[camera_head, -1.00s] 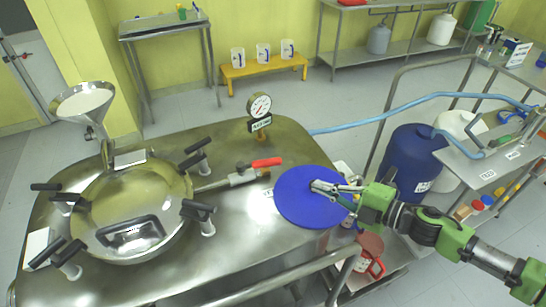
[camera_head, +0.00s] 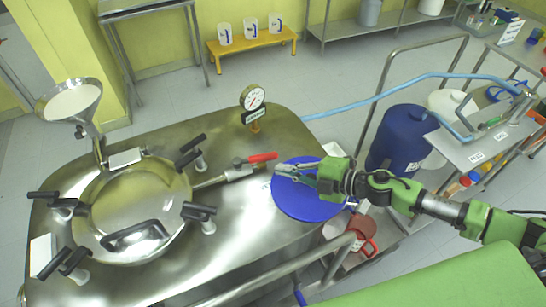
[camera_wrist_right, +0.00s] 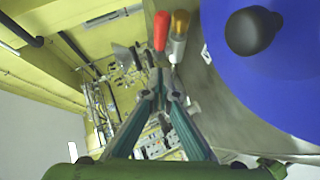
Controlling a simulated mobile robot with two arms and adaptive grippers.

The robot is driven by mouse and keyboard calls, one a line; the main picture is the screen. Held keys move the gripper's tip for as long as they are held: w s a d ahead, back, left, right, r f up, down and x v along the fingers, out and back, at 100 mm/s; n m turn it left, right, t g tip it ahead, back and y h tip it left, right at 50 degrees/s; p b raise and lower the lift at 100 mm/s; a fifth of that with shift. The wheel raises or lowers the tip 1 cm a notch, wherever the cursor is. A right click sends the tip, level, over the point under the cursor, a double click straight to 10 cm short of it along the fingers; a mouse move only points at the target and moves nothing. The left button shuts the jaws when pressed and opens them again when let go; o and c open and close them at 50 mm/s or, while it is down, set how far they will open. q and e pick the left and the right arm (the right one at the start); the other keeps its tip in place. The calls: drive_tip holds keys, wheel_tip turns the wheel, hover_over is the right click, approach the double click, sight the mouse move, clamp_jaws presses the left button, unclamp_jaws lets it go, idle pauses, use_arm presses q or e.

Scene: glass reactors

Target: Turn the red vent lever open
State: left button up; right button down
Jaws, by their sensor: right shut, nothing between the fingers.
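The red vent lever (camera_head: 262,157) sits on a metal valve fitting (camera_head: 238,172) on the steel reactor lid, pointing right, roughly in line with the pipe. My right gripper (camera_head: 279,169) is shut and empty. Its fingertips are just right of and below the lever's end in the head view, above the blue disc (camera_head: 305,205). In the right wrist view the red lever (camera_wrist_right: 161,31) stands just beyond the closed fingertips (camera_wrist_right: 166,76), with a brassy part beside it. I cannot tell whether the fingers touch it. My left gripper is not in view.
A pressure gauge (camera_head: 253,98) stands behind the lever. Clamp handles (camera_head: 199,212) surround the round hatch to the left. The wrist view shows a black knob (camera_wrist_right: 253,31) over the blue disc. A steel rail (camera_head: 290,265) runs along the front.

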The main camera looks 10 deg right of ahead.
sight(267, 156)
drive_tip(key=w, duration=0.1)
drive_tip(key=w+a+f, duration=0.1)
drive_tip(key=w, duration=0.1)
drive_tip(key=w+a+f, duration=0.1)
drive_tip(key=shift+w, duration=0.15)
drive_tip(key=shift+w+f+p, duration=0.3)
drive_tip(key=shift+w+f, duration=0.05)
drive_tip(key=shift+w, duration=0.2)
drive_tip(key=shift+w+d+r, duration=0.1)
drive_tip(key=shift+w+d, duration=0.1)
drive_tip(key=shift+w, duration=0.45)
drive_tip(key=shift+w+d, duration=0.1)
drive_tip(key=shift+w, duration=0.2)
